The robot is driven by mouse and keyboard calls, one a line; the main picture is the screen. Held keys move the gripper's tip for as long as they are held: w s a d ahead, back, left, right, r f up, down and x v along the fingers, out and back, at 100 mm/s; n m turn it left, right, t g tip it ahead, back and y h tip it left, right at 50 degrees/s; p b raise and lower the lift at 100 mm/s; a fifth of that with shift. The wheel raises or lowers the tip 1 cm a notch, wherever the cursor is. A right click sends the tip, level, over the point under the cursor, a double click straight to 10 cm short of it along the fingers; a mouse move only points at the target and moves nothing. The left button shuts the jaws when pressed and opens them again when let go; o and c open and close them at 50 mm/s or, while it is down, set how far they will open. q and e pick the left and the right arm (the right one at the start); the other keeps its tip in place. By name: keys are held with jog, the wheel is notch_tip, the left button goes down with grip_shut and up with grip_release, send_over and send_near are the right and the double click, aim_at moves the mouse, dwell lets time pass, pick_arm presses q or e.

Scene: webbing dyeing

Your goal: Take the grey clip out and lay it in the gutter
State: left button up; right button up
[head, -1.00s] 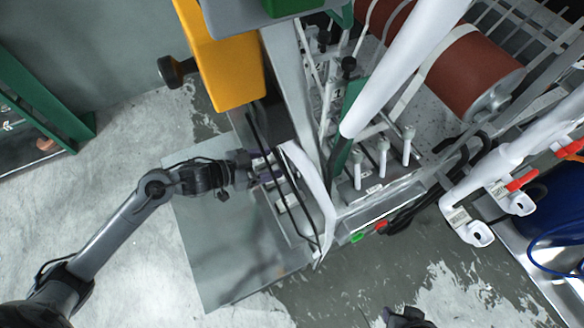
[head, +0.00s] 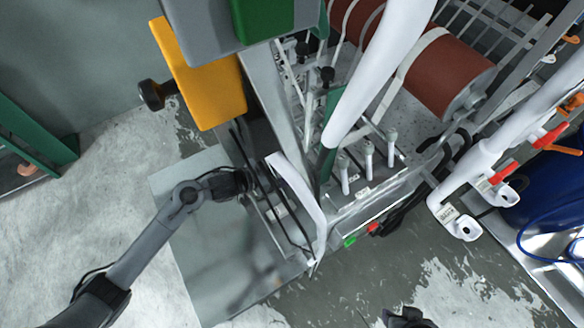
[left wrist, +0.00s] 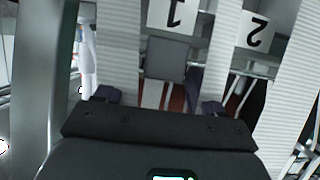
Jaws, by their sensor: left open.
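In the left wrist view, my left gripper (left wrist: 159,102) is open, its two dark fingertips apart and nothing held between them. A grey square block (left wrist: 167,58), which looks like the grey clip, sits ahead of the fingers under an upside-down "1" label (left wrist: 172,12). A red-and-white strip (left wrist: 155,95) shows between the fingers, behind them. In the head view, my left gripper (head: 258,185) reaches in among the rails at the machine's left side, its tips partly hidden. A dark end of my right arm (head: 405,318) shows at the bottom edge. I cannot make out the gutter for certain.
A white curved guard (head: 298,190) stands just right of the left gripper. An orange box (head: 205,75) is above it. Pale striped bands (left wrist: 112,50) flank the block, with a "2" label (left wrist: 257,30) to the right. White-topped levers (head: 368,155) and a brown roll (head: 440,70) are further right.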

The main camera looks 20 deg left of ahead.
aim_at(286, 169)
pick_arm(q)
jog(key=shift+w+d+f, duration=0.2)
jog(key=shift+w+d, duration=0.05)
jog(key=shift+w, duration=0.05)
jog(key=c, duration=1.1)
jog(key=shift+r, duration=0.15)
notch_tip(286, 169, up, 10)
jog(key=shift+f, duration=0.1)
